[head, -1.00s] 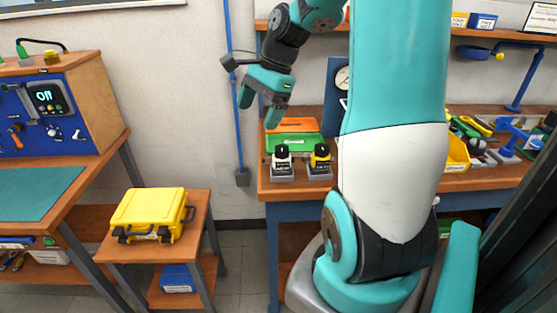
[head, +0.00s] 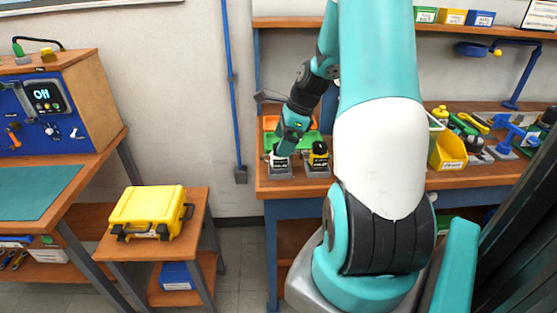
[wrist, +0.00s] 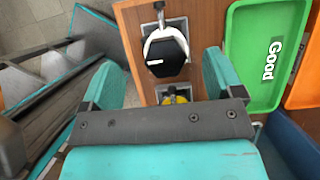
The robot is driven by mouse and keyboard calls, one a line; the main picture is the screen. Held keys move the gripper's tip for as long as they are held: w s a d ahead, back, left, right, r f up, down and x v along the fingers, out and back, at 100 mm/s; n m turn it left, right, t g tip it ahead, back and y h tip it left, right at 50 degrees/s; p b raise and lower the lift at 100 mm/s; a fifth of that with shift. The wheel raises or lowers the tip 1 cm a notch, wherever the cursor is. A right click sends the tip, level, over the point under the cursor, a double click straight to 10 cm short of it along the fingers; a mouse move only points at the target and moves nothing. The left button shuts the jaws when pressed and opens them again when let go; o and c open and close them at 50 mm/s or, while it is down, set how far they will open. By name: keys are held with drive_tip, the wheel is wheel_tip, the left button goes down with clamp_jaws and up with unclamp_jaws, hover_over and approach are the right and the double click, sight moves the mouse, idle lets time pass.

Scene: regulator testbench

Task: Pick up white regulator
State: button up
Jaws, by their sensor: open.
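The white regulator (head: 279,164) stands on a small grey stand at the front left of the back bench; my gripper covers its upper part in the head view. In the wrist view the white regulator (wrist: 150,46) shows its black knob and a white body rim, ahead of and between my fingers. My gripper (head: 282,150) is open, pointing down over it. In the wrist view its two teal fingers (wrist: 161,68) are apart with nothing held between them. I cannot tell whether either finger touches the regulator.
A yellow regulator (head: 319,161) stands close on the right, partly hidden under my gripper in the wrist view (wrist: 175,99). A green tray (wrist: 237,75) marked "Good" and an orange tray (wrist: 306,78) lie behind. A yellow case (head: 148,208) sits on a low side table.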

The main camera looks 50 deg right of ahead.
sight(275, 159)
drive_tip(key=shift+d+p+x, duration=0.2)
drive_tip(key=shift+p+x, duration=0.2)
drive_tip(key=shift+x, duration=2.35)
drive_tip(key=shift+w, duration=0.1)
drive_tip(key=c, duration=1.3)
drive_tip(key=shift+c, duration=0.2)
drive_tip(key=shift+r, duration=0.2)
